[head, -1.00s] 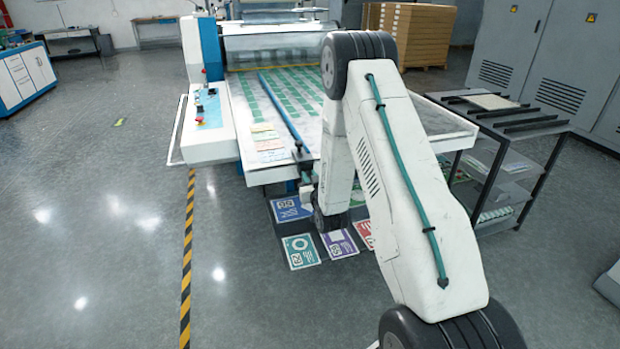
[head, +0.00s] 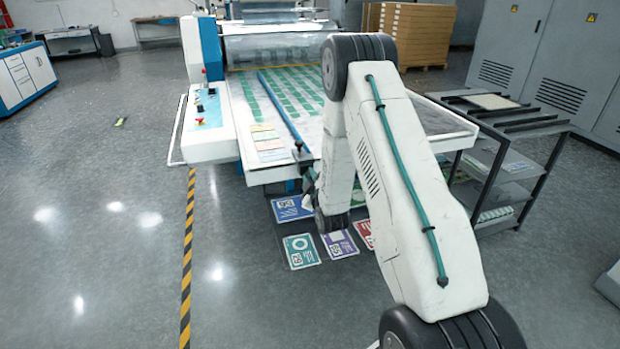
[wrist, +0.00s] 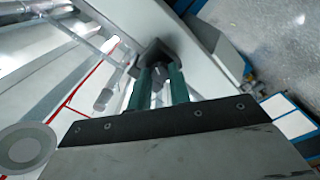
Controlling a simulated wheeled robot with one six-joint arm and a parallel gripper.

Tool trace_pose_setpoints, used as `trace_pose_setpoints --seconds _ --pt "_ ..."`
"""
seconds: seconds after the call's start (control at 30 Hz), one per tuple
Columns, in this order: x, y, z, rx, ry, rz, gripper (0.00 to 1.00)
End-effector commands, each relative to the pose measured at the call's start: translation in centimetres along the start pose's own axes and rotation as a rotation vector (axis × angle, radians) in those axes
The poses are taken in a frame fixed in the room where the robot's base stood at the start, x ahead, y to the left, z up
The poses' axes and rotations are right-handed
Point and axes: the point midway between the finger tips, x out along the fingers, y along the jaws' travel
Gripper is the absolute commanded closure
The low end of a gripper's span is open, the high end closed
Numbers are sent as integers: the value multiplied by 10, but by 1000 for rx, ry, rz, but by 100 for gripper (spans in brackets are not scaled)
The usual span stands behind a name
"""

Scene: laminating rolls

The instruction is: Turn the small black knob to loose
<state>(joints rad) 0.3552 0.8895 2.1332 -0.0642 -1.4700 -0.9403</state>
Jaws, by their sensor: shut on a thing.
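The small black knob (wrist: 157,54) shows at the upper middle of the wrist view, at the end of a light bar. My gripper (wrist: 158,82) has two teal fingers that reach up to the knob and are shut on it. The fingers hide part of the knob, and I cannot read any mark of its setting. In the head view, a dark clamp part (head: 302,153) sits at the near end of the blue guide bar (head: 284,112), on the table's front edge. My arm's end is just beside and below it, and the fingers are too small to make out there.
The machine's feed table (head: 310,105) carries green printed sheets. Several coloured cards (head: 300,251) lie on the floor mat below. A control panel (head: 206,108) is on the left, and a rack (head: 510,160) stands on the right. The floor on the left is open.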

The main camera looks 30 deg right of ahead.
Motion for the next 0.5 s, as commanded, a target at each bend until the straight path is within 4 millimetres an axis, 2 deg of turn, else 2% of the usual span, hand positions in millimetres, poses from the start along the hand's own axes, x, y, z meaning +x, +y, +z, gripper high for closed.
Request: trace_pose_setpoints --seconds 0.5 --pt "0 -1 0 -487 11 -2 100"
